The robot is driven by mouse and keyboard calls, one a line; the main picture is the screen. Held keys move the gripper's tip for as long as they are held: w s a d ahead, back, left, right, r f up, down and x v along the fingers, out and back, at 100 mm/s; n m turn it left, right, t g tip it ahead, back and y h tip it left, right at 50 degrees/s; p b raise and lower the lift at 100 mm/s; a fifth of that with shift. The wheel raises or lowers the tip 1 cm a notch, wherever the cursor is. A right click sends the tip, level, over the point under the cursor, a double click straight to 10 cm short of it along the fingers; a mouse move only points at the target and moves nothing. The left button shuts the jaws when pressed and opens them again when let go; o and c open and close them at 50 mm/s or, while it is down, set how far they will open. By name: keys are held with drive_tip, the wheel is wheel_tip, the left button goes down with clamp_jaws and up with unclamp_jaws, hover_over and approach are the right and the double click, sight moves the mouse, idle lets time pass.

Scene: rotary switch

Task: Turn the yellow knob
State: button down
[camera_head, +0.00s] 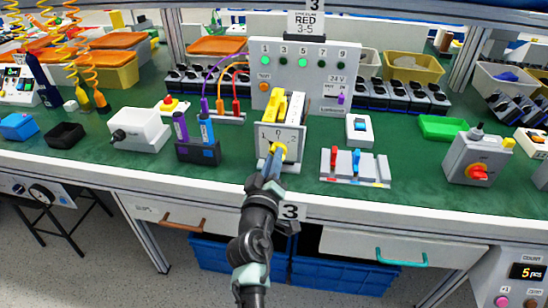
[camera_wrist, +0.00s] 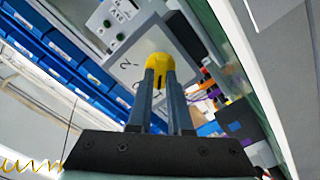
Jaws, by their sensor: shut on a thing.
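The yellow knob (camera_head: 278,149) sits on the front face of a grey switch box (camera_head: 292,140) near the front of the green bench. The box face carries the marks 1, 0 and 2. My gripper (camera_head: 272,166) reaches up from the bench's front edge, with its fingertips at the knob. In the wrist view the two fingers (camera_wrist: 161,76) are closed on either side of the yellow knob (camera_wrist: 158,67). The fingers hide part of the knob, so its exact pointing direction is hard to tell.
A lever block (camera_head: 355,167) stands right of the switch box, and a holder with blue and purple markers (camera_head: 198,152) stands left. A grey box with a red knob (camera_head: 479,160) is farther right. An indicator panel (camera_head: 304,72) stands behind.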

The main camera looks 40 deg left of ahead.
idle(0.4)
drive_tip(key=c, duration=0.8)
unclamp_jaws()
drive_tip(key=shift+c, duration=0.2)
drive_tip(key=shift+s, duration=0.1)
drive_tip(key=p+v, duration=0.8)
drive_tip(key=v, duration=0.4)
drive_tip(key=shift+s+d, duration=0.2)
drive_tip(key=shift+s, duration=0.2)
